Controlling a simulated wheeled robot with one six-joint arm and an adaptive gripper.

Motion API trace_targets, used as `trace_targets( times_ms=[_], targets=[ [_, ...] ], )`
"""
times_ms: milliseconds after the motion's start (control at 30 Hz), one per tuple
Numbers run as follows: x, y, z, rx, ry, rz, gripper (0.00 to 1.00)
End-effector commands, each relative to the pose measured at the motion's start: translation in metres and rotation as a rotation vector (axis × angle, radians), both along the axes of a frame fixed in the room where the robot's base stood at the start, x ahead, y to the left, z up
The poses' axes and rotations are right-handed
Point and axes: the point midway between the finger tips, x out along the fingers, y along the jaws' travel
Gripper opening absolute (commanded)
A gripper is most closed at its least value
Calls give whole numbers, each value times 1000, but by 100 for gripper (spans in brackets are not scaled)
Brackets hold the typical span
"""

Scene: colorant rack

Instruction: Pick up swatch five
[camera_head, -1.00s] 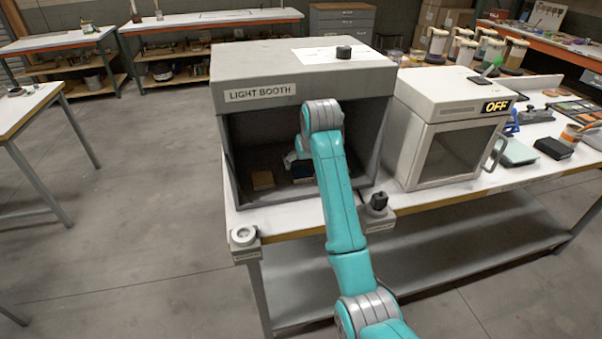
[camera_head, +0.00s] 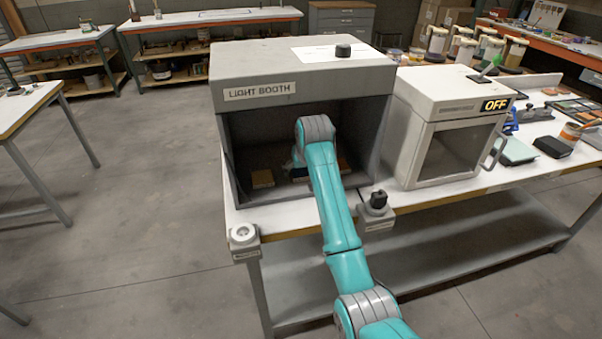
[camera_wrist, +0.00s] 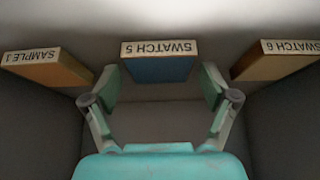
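Swatch five is a blue block with a white "SWATCH 5" label (camera_wrist: 160,68), standing in the middle of the wrist view. My gripper (camera_wrist: 158,80) is open, with one finger to each side of swatch five in the picture. Gaps show between the fingers and the block; I cannot tell how far the tips reach along it. In the head view my arm reaches into the light booth (camera_head: 300,99) and largely hides the gripper and swatch five.
The booth's walls and roof enclose the arm's end. A white cabinet marked OFF (camera_head: 455,125) stands right of the booth.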

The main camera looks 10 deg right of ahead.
Motion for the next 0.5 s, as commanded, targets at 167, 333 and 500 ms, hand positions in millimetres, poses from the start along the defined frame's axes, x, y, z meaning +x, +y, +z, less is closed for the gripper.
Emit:
trace_targets(
  times_ms=[167, 333, 500],
  targets=[
    [0, 0, 0, 0, 0, 0, 37],
    [0, 0, 0, 0, 1, 0, 36],
    [0, 0, 1, 0, 1, 0, 36]
  ],
)
